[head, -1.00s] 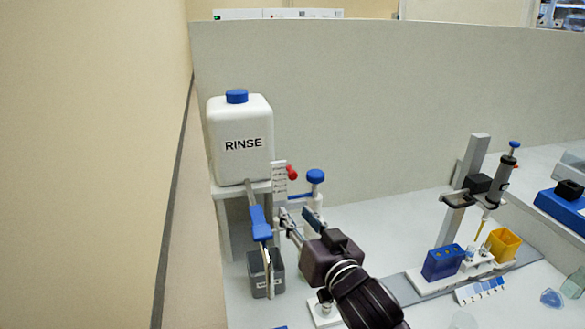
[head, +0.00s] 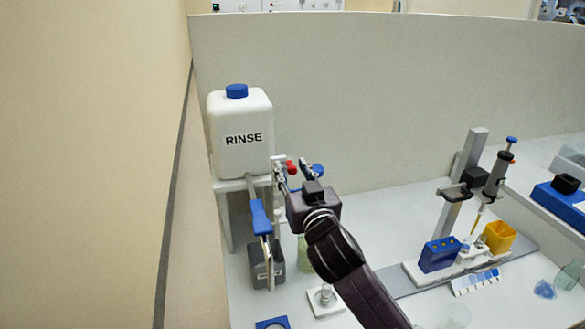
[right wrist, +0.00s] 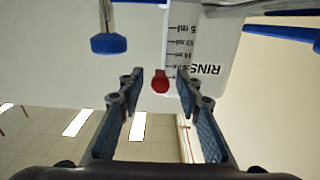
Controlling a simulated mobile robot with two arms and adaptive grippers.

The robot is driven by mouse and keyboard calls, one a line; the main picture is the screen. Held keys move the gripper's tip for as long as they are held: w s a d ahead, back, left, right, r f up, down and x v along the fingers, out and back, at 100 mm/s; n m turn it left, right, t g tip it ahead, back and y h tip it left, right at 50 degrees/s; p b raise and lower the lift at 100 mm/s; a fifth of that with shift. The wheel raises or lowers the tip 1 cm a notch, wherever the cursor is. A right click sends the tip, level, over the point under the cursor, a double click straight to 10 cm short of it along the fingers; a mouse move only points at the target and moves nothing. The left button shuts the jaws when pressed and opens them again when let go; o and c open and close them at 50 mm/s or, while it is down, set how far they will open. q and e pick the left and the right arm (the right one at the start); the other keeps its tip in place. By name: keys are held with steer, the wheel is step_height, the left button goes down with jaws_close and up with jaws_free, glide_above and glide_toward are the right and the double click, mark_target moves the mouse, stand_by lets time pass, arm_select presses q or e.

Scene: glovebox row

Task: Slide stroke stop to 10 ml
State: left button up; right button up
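The stroke stop, a small red knob (head: 291,167), sits beside the white rinse bottle (head: 241,138). In the right wrist view the red knob (right wrist: 160,84) lies between the two fingers, in front of a white scale (right wrist: 182,40) with black ml marks. "5 ml" reads clearly; the other marks are too small to be sure of. My right gripper (head: 293,176) is open at the knob's height. Its fingers (right wrist: 159,82) flank the knob with gaps on both sides. In the head view the gripper hides most of the scale. My left gripper is not in view.
A blue knob (right wrist: 109,43) on a rod stands close to the right gripper. A blue-handled lever (head: 260,218) hangs over a grey container (head: 278,266). A pale green vessel (head: 304,258) stands below my arm. A pipette stand (head: 464,170) is at the right.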

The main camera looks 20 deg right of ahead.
steer(key=shift+c, duration=0.4)
jaws_close()
step_height(320, 180, down, 5)
steer(key=b, duration=0.3)
steer(key=shift+r, duration=0.1)
steer(key=shift+o, duration=0.4)
jaws_free()
